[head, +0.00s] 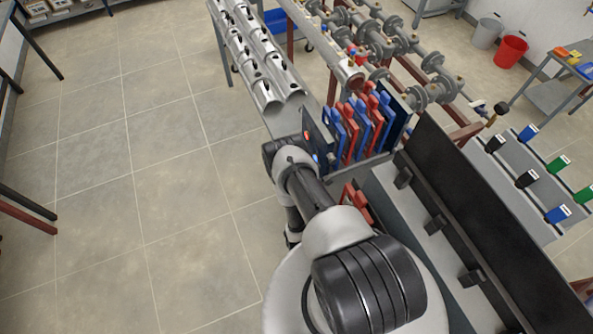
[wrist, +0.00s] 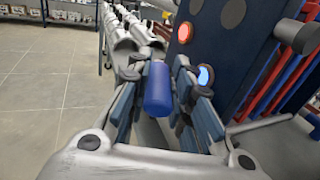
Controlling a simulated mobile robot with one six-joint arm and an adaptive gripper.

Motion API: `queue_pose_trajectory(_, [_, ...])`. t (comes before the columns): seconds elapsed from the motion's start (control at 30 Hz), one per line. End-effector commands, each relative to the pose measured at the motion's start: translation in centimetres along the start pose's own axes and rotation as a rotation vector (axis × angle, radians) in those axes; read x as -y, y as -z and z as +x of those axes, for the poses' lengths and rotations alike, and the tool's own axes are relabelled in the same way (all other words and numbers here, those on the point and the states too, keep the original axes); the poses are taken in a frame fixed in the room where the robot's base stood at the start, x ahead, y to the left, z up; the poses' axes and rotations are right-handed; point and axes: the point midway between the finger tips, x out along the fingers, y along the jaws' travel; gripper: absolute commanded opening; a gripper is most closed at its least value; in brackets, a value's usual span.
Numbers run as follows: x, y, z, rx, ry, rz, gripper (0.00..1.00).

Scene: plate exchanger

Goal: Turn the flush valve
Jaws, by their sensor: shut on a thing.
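A blue cylindrical handle (wrist: 157,90), which looks like the flush valve's grip, stands in the middle of the wrist view. My gripper (wrist: 158,78) is shut on it, with one finger on each side. The valve body behind the handle is mostly hidden by the handle and fingers. The handle is left of a dark blue end plate (wrist: 232,40), which carries a lit red lamp (wrist: 184,32) and a lit blue lamp (wrist: 205,75). In the head view my own arm hides the handle and fingertips beside the end plate (head: 318,138).
Red and blue plates (head: 352,128) stand in a row behind the end plate. Flanged grey pipes (head: 400,45) run behind them. A rack of silver tubes (head: 250,50) extends away at upper left. A long black panel (head: 465,215) is at right. The tiled floor (head: 130,180) at left is clear.

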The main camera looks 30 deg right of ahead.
Motion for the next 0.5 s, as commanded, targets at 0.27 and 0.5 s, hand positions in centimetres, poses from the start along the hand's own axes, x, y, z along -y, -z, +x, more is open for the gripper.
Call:
queue_pose_trajectory(0.27, [0.20, -0.07, 0.14, 0.004, 0.008, -0.002, 0.00])
queue_pose_trajectory(0.5, [0.12, -0.07, 0.12, 0.003, 0.005, -0.001, 0.35])
